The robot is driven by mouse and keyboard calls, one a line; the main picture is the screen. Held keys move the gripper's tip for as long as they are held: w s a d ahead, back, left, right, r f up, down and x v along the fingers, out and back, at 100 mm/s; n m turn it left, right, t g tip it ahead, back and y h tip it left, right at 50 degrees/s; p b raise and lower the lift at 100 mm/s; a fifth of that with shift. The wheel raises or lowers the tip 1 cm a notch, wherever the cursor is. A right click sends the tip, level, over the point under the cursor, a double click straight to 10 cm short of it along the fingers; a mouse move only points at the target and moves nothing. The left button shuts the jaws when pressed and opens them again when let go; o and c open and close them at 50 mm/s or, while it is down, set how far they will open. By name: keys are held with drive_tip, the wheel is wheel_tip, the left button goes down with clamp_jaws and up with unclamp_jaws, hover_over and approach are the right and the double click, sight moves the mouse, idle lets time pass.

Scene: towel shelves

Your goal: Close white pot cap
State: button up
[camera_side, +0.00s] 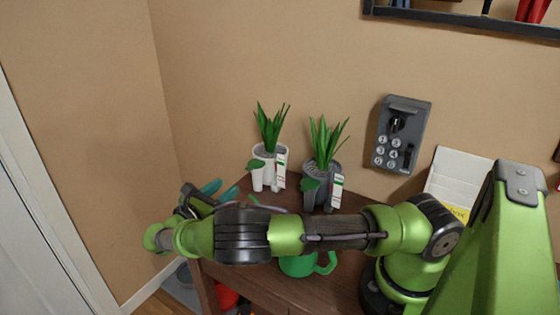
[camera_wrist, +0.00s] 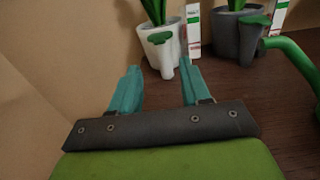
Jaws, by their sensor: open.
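The white pot (camera_side: 262,172) stands upright on the brown wooden table with a green plant in it. A small green cap (camera_side: 256,164) sits at its upper front. In the wrist view the white pot (camera_wrist: 158,52) is at the top centre, with the green cap (camera_wrist: 159,38) on its front spout. I cannot tell how far open the cap is. My gripper (camera_wrist: 160,68) is open and empty, its teal fingers apart and pointing toward the white pot from a little below in the picture. In the side view my gripper (camera_side: 208,190) is left of the pot, apart from it.
A dark grey pot (camera_side: 318,182) with a plant and green cap stands right of the white pot. Labels (camera_side: 281,168) stand by both pots. A green watering can (camera_side: 298,265) is at the front, partly behind my arm. A keypad box (camera_side: 402,135) hangs on the wall.

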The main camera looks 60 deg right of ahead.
drive_tip(key=a, duration=0.8)
drive_tip(key=shift+d, duration=0.1)
drive_tip(key=shift+d+r, duration=0.15)
drive_tip(key=shift+d, duration=0.15)
drive_tip(key=s+d+r+m+g+y, duration=0.1)
drive_tip(key=s+d+r+m+y, duration=0.5)
drive_tip(key=d+m+y, duration=0.6)
drive_tip(key=s+a+r+m+t+y, duration=0.4)
drive_tip(key=s+r+m, duration=0.1)
drive_tip(key=s, duration=0.3)
drive_tip(key=s+a+r+m+t+y, duration=0.4)
drive_tip(key=s+r, duration=0.2)
drive_tip(key=s, duration=0.3)
drive_tip(key=shift+s+a+r+m, duration=0.2)
drive_tip(key=shift+r+m, duration=0.1)
drive_tip(key=shift+m, duration=0.1)
